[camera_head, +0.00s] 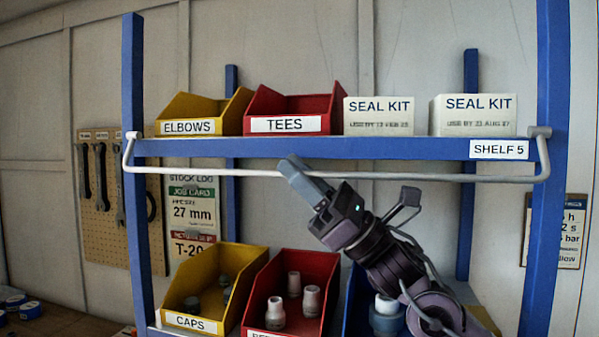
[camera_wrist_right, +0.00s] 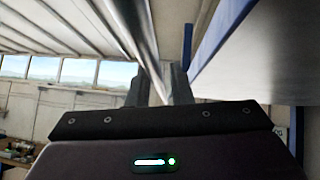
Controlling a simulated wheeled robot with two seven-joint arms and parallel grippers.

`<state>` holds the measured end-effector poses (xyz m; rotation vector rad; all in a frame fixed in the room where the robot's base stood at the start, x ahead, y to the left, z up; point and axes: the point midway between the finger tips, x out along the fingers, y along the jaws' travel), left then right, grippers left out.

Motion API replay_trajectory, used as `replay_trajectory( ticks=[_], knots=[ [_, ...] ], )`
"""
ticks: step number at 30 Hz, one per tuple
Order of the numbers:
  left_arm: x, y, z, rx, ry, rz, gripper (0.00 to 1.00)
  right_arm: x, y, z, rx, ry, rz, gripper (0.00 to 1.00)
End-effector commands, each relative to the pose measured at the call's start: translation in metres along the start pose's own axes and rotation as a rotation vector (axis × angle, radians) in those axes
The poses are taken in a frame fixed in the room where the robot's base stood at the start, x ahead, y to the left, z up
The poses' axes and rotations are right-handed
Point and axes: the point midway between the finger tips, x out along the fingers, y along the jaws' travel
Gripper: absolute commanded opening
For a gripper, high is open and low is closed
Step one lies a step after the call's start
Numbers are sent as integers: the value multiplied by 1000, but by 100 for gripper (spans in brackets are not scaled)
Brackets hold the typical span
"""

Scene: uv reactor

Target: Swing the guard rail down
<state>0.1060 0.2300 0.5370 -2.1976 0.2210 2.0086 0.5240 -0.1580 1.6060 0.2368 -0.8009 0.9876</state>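The guard rail (camera_head: 220,172) is a white U-shaped bar across the front of the upper shelf, labelled SHELF 5. Its ends meet pivots at the left and right posts, and its long bar shows a little below the shelf's blue edge. My right gripper (camera_head: 293,168) reaches up from the lower right, its fingers at the bar left of the middle. In the right wrist view the rail (camera_wrist_right: 138,32) runs down between the two close-set fingers (camera_wrist_right: 160,85), which appear shut on it. The far finger is mostly hidden in the head view. My left gripper is not in view.
Yellow ELBOWS (camera_head: 190,127) and red TEES (camera_head: 290,124) bins and two SEAL KIT boxes (camera_head: 378,116) stand on the upper shelf behind the rail. Below are the CAPS bin (camera_head: 190,321), a red bin (camera_head: 262,290) and a blue bin. Blue posts (camera_head: 134,200) flank the rack.

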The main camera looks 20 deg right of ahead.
Motion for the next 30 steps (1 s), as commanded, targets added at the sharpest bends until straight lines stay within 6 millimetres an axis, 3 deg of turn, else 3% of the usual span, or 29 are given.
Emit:
replay_trajectory(
  ticks=[1, 4, 17, 30],
  knots=[
    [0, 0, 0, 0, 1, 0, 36, 0, 0, 0, 0, 0, 0, 12],
    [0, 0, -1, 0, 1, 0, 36, 0, 0, 0, 0, 0, 0, 0],
    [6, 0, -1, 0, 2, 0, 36, 0, 4, 1, 33, -2, -31, 0],
    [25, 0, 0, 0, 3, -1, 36, 12, 20, 14, 264, -6, -260, 0]
  ],
)
